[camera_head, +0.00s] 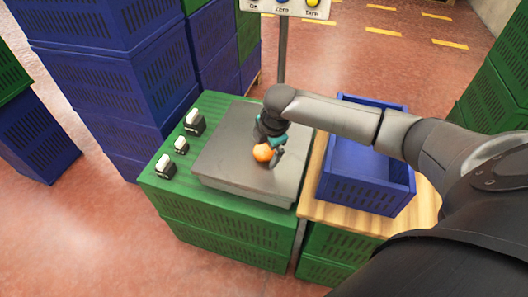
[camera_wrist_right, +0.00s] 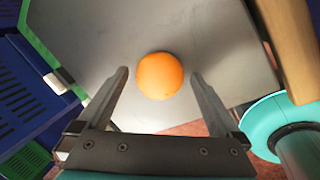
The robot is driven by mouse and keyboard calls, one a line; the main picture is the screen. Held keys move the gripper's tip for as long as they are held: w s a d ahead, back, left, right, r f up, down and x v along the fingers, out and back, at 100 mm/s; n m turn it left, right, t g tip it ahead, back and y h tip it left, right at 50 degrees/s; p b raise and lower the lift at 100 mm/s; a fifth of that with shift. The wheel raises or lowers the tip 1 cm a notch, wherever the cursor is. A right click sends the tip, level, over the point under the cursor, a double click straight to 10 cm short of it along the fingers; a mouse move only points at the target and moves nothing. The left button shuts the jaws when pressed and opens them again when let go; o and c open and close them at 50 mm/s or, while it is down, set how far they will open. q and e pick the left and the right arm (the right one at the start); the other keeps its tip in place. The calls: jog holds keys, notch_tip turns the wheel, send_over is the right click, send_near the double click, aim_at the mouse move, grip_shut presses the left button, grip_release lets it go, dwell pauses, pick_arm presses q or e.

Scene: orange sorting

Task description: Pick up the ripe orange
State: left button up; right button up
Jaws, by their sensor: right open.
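In the right wrist view the orange (camera_wrist_right: 160,76) sits between and slightly beyond the tips of my right gripper (camera_wrist_right: 158,78). The two fingers are spread, with a gap on each side of the fruit. In the head view my right gripper (camera_head: 274,145) is above and beside the orange, and the fingers are partly hidden. My left gripper is not in either view.
An empty-looking blue crate (camera_head: 366,182) stands on a wooden top (camera_head: 426,209) right of the scale. A sign post (camera_head: 282,50) rises behind the scale. Blue crate stacks (camera_head: 110,80) stand at left.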

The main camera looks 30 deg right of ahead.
jog(key=shift+c, duration=0.4)
jog(key=c, duration=1.3)
jog(key=shift+r, duration=0.1)
jog(key=shift+c, duration=0.2)
